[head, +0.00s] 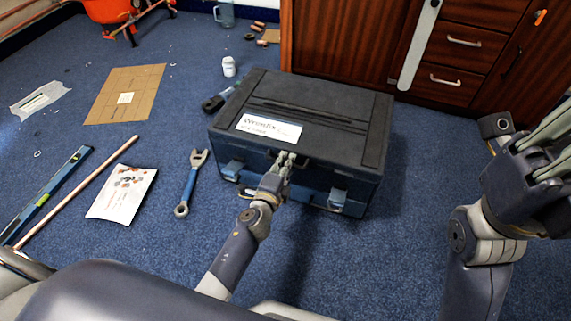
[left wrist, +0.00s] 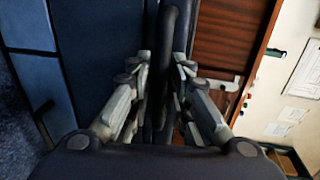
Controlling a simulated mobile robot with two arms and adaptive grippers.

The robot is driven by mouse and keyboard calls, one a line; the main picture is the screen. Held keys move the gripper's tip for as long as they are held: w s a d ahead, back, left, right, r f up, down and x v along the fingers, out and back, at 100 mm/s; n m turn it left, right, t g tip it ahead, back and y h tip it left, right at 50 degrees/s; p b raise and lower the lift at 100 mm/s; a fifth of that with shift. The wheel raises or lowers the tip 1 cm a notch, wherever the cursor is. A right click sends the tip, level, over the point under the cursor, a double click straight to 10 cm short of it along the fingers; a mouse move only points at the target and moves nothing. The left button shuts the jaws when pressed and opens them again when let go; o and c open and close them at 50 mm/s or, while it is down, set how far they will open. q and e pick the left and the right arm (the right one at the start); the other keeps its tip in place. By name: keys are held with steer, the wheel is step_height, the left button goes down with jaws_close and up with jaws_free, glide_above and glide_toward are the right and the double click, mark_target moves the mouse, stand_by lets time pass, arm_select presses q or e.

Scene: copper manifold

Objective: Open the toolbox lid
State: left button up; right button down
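The toolbox (head: 318,121) stands on the blue carpet with its black lid down on the blue body. Its two front latches, the left latch (head: 232,170) and right latch (head: 337,199), are on the front face. My left gripper (head: 287,160) is at the middle of the front, at the dark handle. In the left wrist view its fingers (left wrist: 162,65) sit close on both sides of the dark handle bar (left wrist: 167,90). My right gripper (head: 548,140) is away at the right, with no object visible in it; its finger gap is unclear.
A wooden cabinet (head: 340,40) stands behind the toolbox. Carpet right of the toolbox is clear.

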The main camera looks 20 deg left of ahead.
arm_select(q)
jaws_close()
steer(key=shift+r+p, duration=0.25)
steer(key=shift+p, duration=0.15)
